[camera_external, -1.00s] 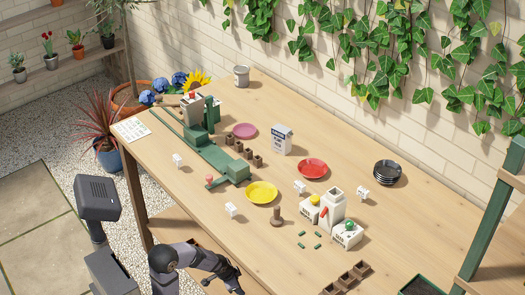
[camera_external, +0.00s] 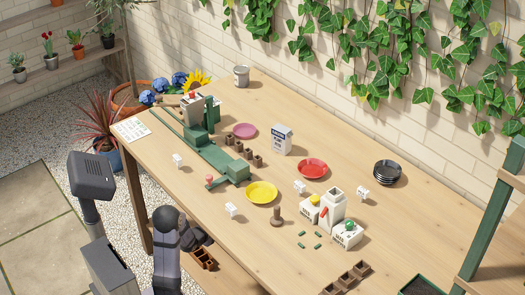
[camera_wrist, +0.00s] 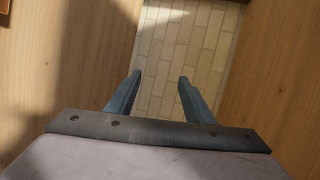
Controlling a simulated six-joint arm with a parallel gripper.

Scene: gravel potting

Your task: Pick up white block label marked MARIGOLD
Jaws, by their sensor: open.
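Several small white block labels stand on the wooden table in the external view. One is at the left (camera_external: 178,160), one is in front of the yellow saucer (camera_external: 231,210), one is near the red saucer (camera_external: 300,187), and one is at the right (camera_external: 363,192). Their markings are too small to read, so I cannot tell which says MARIGOLD. My gripper (camera_wrist: 158,88) is open and empty in the wrist view, with pale brick or paving beyond its fingers. In the external view my arm is at the table's front edge, away from the labels.
A yellow saucer (camera_external: 262,193), red saucer (camera_external: 313,169) and pink saucer (camera_external: 244,131) lie on the table (camera_external: 340,98). A green apparatus (camera_external: 215,155) stands at left. A white bottle (camera_external: 332,211) stands between white boxes at right. Black saucers (camera_external: 388,172) are stacked behind.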

